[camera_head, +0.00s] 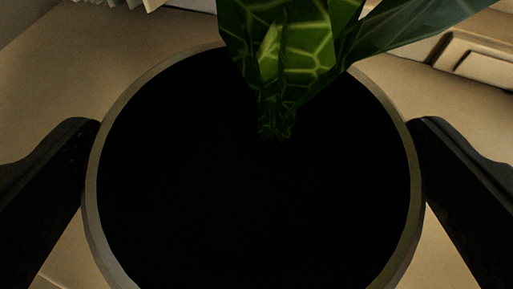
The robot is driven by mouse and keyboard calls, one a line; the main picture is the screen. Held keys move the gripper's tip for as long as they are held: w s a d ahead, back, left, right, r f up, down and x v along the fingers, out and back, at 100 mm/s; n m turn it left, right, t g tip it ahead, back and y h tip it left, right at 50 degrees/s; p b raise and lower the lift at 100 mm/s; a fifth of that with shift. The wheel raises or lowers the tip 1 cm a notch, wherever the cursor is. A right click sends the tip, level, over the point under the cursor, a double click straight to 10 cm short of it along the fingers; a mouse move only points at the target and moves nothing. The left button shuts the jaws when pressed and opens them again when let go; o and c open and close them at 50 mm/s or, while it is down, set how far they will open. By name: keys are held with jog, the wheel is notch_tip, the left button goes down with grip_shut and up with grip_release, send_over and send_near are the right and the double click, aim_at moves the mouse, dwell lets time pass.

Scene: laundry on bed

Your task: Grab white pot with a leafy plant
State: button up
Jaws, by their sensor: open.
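The white pot (98,235) fills the middle of the view, seen from above, with a pale round rim and a black inside. A leafy plant (285,60) with green, light-veined leaves rises from the far part of the pot. My gripper (256,150) is open, with one dark finger at the left and one at the right of the pot. Both fingertips are very close to the rim; I cannot tell whether they touch it. The pot's lower wall and base are mostly hidden below the rim.
A beige surface (45,80) lies around and beneath the pot. A panelled piece of furniture (475,60) shows at the upper right, partly behind a leaf. White, layered objects (115,4) show at the top left edge.

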jog(key=shift+x, duration=1)
jog(key=c, duration=1.6)
jog(key=shift+r, duration=0.15)
